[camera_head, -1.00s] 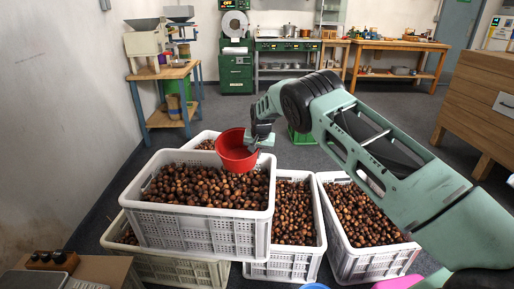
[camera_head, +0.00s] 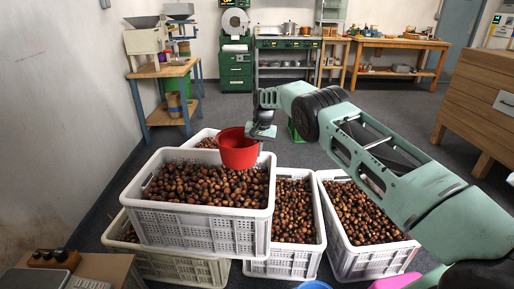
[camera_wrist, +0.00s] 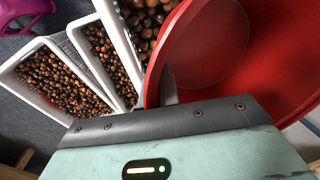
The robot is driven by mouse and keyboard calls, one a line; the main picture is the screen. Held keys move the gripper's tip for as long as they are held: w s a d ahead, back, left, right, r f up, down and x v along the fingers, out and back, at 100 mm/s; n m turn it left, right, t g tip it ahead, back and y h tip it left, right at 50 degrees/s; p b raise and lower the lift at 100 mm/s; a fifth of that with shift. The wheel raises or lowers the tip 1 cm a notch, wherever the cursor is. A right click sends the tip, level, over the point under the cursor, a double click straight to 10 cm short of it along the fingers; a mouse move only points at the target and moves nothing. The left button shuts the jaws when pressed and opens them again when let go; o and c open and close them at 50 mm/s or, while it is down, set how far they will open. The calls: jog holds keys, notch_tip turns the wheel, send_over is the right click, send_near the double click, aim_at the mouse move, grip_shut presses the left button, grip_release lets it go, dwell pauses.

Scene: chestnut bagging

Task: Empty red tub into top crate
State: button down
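The red tub (camera_head: 237,150) is held above the back right part of the top crate. It looks close to upright in the head view, and no chestnuts show in the part of its inside that I see. My gripper (camera_head: 258,134) is at the tub's right rim. In the wrist view the tub (camera_wrist: 215,50) fills the upper right, with a finger at its wall; the fingertips are mostly hidden. The top crate (camera_head: 203,210) is white, full of brown chestnuts (camera_head: 205,187), and stacked on a lower crate. Its edge also shows in the wrist view (camera_wrist: 118,38).
More white crates of chestnuts stand on the floor, one in the middle (camera_head: 284,262) and one at right (camera_head: 368,262). A wooden side table (camera_head: 170,72) stands at back left. A small table with a scale (camera_head: 45,262) is at front left.

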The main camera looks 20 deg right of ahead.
jog(key=s+r+p, duration=0.4)
jog(key=r+p, duration=0.1)
jog(key=shift+s+a+r+p, duration=0.25)
jog(key=shift+s+p, duration=0.1)
jog(key=shift+s, duration=0.05)
jog(key=shift+s, duration=0.1)
